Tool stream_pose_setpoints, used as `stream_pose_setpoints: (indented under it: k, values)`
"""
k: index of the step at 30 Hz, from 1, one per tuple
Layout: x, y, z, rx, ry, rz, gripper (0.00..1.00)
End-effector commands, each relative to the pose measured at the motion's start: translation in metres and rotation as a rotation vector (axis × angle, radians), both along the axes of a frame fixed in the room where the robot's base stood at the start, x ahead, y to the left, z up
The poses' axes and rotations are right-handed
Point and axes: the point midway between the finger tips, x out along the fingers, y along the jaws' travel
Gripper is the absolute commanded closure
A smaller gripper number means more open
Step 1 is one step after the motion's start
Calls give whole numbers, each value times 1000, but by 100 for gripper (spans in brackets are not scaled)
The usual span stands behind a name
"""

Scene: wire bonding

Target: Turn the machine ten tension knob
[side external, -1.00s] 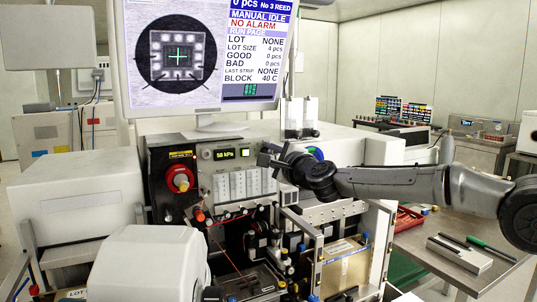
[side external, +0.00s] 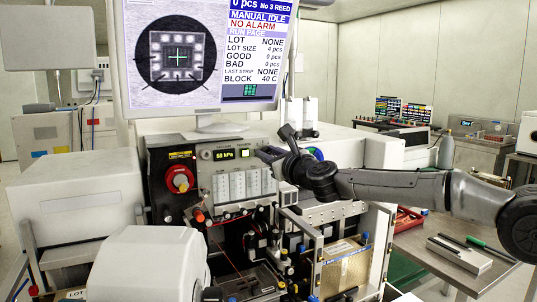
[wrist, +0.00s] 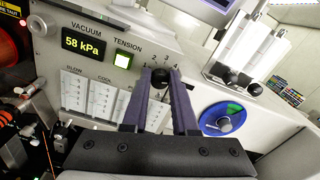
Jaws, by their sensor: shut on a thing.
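The tension knob (wrist: 160,79) is a small black round knob on the grey machine panel, below the word TENSION and beside the numbers 2, 3 and 4. My gripper (wrist: 160,75) has one finger on each side of it and is shut on it in the wrist view. In the side external view my gripper (side external: 268,154) is at the right end of the panel, and the knob is hidden there.
Several white scale labels (wrist: 88,91) sit left of the fingers. A blue and green round part (wrist: 224,118) is to the right. The monitor (side external: 200,60) stands above; wires and small fittings crowd below.

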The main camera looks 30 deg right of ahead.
Motion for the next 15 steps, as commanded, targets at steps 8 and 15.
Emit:
stream_pose_setpoints:
  k: [8,15]
  values:
    - [0,-1,-1,98,2,-2,100]
    - [0,-1,-1,120,2,-1,100]
